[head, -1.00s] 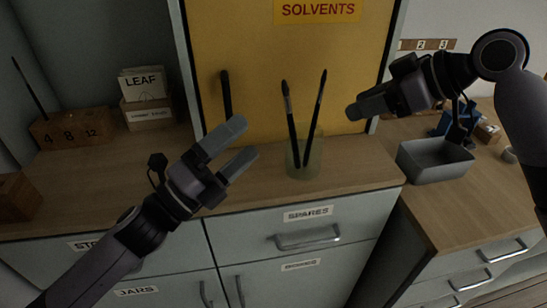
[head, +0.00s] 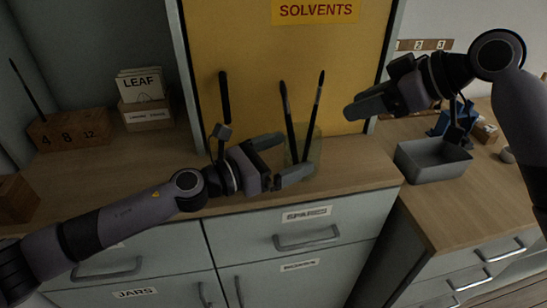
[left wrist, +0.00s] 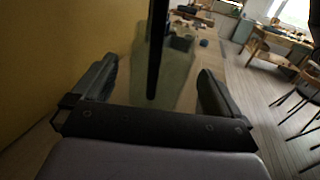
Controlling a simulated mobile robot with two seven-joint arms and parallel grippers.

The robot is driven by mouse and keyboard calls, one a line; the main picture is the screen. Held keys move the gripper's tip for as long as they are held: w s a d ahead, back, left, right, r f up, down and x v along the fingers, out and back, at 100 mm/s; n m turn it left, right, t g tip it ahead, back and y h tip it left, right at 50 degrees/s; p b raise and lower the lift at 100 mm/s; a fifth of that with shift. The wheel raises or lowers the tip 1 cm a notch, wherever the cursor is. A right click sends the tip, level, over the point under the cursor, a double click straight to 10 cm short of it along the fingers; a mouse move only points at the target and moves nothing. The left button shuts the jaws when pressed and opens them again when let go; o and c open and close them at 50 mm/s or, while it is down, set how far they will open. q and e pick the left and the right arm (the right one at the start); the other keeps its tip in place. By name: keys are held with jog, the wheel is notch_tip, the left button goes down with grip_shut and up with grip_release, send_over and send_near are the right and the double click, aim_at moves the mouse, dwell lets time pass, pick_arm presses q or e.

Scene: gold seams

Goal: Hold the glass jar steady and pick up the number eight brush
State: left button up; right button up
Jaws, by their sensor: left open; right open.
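The glass jar (head: 314,152), pale green and see-through, stands upright on the wooden counter before the yellow door. Two dark brushes, a left one (head: 287,110) and a right one (head: 316,105), lean in it; I cannot read a number on either. My left gripper (head: 284,157) is open at the jar's left side, fingers pointing at it. In the left wrist view the jar (left wrist: 177,82) shows between the open fingers, with a dark brush handle (left wrist: 154,50) in front; I cannot tell whether they touch it. My right gripper (head: 352,108) is open, in the air right of the brushes.
A wooden block (head: 70,130) marked 4, 8, 12 holds one thin dark brush (head: 27,90) at its left end. A box with LEAF cards (head: 142,88) stands beside it. A grey bin (head: 433,160) is on the right counter. A black door handle (head: 224,97) is behind my left gripper.

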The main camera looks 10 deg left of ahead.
aim_at(303, 148)
pick_arm(q)
jog(key=shift+x, duration=2.2)
jog(key=c, duration=1.1)
